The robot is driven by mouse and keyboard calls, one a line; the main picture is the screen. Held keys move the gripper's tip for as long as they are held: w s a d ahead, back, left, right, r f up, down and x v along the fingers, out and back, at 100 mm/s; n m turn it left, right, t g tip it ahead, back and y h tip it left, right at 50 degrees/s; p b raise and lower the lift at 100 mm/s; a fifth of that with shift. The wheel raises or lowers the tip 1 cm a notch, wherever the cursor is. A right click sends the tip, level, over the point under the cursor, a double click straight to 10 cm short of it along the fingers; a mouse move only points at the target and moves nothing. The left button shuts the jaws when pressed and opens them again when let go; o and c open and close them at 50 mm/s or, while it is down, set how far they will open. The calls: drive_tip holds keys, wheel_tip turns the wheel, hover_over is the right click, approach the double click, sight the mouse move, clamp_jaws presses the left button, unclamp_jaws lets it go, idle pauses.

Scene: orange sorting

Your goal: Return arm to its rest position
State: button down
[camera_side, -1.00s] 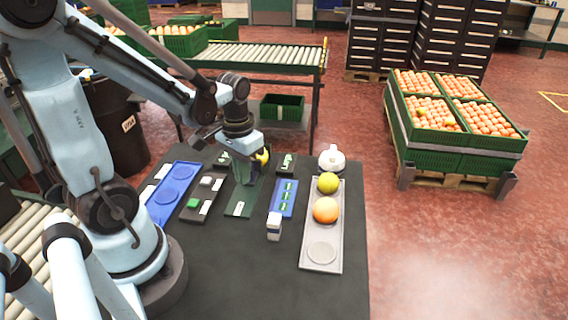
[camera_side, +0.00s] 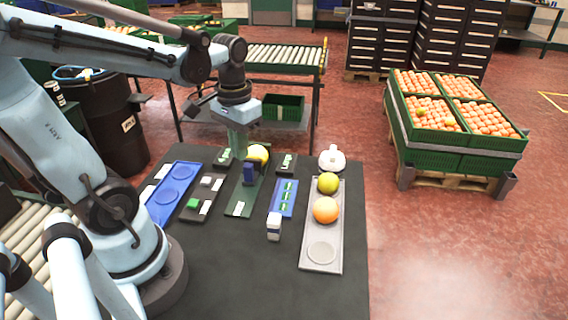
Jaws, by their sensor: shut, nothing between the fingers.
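My gripper (camera_side: 239,148) points down above the back of the dark table (camera_side: 225,270). It is shut and empty. The fingertips overlap this area in the picture, so I cannot tell the exact gap. A grey tray (camera_side: 321,257) on the right holds a yellow-green fruit (camera_side: 328,183) and an orange (camera_side: 326,210); its front round recess is empty.
A blue tray (camera_side: 171,195) with empty recesses and a dark button panel (camera_side: 200,198) lie left. A blue panel (camera_side: 283,198), a small white bottle (camera_side: 274,226) and a white rounded device (camera_side: 332,159) stand right. A roller conveyor (camera_side: 270,57) is behind. The table's front is clear.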

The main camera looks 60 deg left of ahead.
drive_tip(key=shift+d+r, duration=0.1)
